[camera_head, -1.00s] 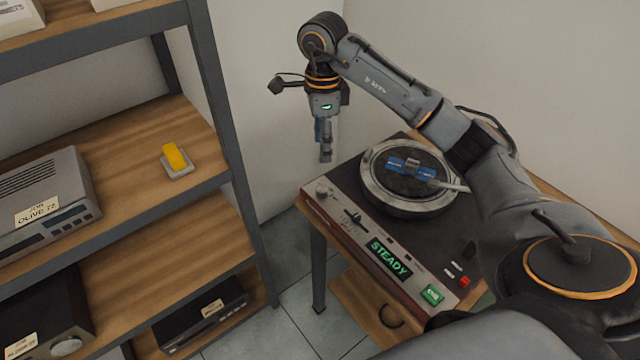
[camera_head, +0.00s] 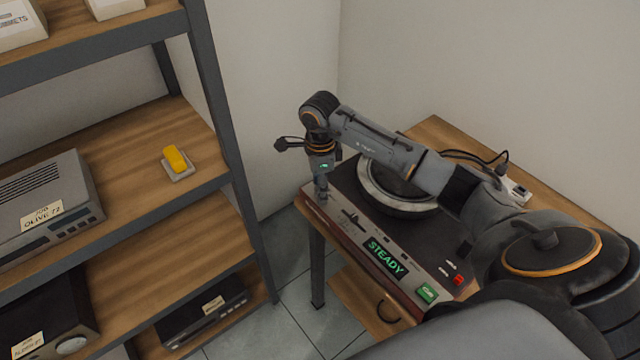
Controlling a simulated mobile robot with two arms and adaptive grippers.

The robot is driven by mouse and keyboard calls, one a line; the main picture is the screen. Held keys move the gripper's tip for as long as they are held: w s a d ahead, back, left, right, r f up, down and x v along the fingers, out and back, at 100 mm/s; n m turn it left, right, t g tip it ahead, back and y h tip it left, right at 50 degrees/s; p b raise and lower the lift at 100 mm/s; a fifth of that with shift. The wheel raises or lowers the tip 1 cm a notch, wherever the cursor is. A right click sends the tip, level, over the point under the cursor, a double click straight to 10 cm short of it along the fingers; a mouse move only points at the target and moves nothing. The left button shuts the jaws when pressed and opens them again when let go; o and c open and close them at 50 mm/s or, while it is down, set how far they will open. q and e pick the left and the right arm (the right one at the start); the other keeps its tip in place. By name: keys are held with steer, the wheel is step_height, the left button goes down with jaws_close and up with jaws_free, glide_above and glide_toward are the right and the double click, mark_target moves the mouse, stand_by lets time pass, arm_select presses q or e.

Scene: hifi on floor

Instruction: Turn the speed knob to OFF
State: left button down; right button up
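The turntable (camera_head: 432,236) stands on a wooden table, with a black top and a reddish-brown front. Its green display (camera_head: 387,257) reads STEADY. A round knob showed at its far left front corner a second ago. My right gripper (camera_head: 321,194) now points down at that corner and hides the knob. Its fingertips are at the knob's height or close to it. I cannot tell whether they touch or grip it. The round platter (camera_head: 398,207) is partly hidden by my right arm. My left gripper is not in view.
A slider (camera_head: 352,218), a green button (camera_head: 427,293) and a red button (camera_head: 458,280) sit on the turntable. A socket strip (camera_head: 516,190) lies behind.

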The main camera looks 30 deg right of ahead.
steer(key=shift+c, duration=0.4)
jaws_close()
steer(key=shift+m, duration=0.3)
steer(key=m+b, duration=0.1)
steer(key=m, duration=0.3)
steer(key=shift+b, duration=0.35)
steer(key=m+b, duration=0.1)
steer(key=m, duration=0.4)
steer(key=shift+w, duration=0.1)
steer(key=shift+o, duration=0.4)
jaws_free()
